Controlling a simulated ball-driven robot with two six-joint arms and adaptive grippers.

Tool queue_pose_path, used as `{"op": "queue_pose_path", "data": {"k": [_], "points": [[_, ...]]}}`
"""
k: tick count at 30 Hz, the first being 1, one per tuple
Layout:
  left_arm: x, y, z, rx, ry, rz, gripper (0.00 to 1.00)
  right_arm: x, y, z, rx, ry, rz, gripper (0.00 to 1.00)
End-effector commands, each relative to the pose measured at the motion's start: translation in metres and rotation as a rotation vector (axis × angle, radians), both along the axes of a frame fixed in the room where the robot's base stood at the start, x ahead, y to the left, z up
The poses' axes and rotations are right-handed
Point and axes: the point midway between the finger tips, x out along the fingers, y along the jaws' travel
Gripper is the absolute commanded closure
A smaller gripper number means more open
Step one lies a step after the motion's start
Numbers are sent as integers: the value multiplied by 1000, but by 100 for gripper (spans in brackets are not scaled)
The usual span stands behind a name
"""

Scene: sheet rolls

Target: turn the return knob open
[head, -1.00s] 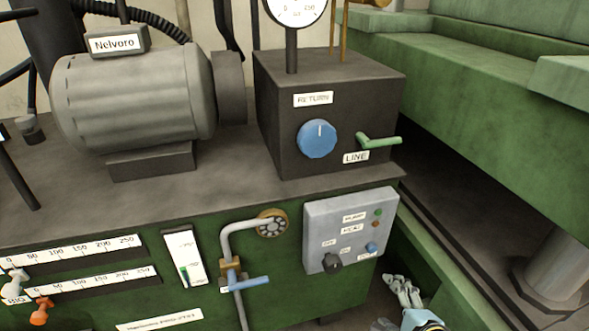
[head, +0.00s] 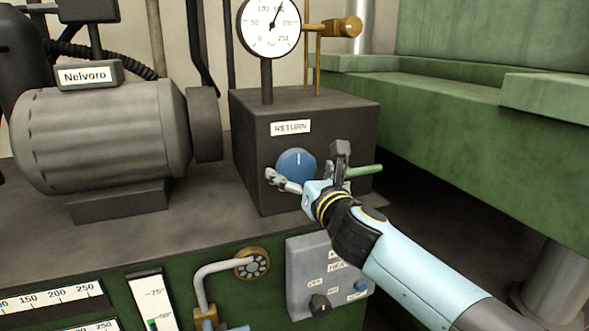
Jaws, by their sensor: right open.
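The blue round return knob (head: 296,164) is on the front of a dark box, under the RETURN label (head: 290,127). Its white mark points straight up. My right gripper (head: 306,163) is open in front of the box, with one finger low at the knob's lower left and the other up to the knob's right. The fingers cover the knob's lower edge; I cannot tell whether they touch it. My left gripper is not in view.
A green lever (head: 364,171) sticks out just right of my right gripper, partly hidden by it. A pressure gauge (head: 270,26) stands on the box. A grey motor (head: 100,135) is at left, and a grey control panel (head: 300,262) is below.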

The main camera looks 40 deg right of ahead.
Motion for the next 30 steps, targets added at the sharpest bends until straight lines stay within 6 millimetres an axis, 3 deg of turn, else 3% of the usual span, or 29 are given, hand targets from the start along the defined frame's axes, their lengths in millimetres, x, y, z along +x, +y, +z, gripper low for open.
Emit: {"op": "queue_pose_path", "data": {"k": [6, 17, 27, 30], "points": [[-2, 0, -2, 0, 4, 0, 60, 27, -7, -1, -1, 0, -1, 0], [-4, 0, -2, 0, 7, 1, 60, 31, -8, -1, -2, 1, 0, 1], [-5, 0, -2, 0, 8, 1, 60, 31, -8, -1, -2, 1, 0, 46], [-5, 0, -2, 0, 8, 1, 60, 31, -8, -1, -2, 1, 0, 51]]}}
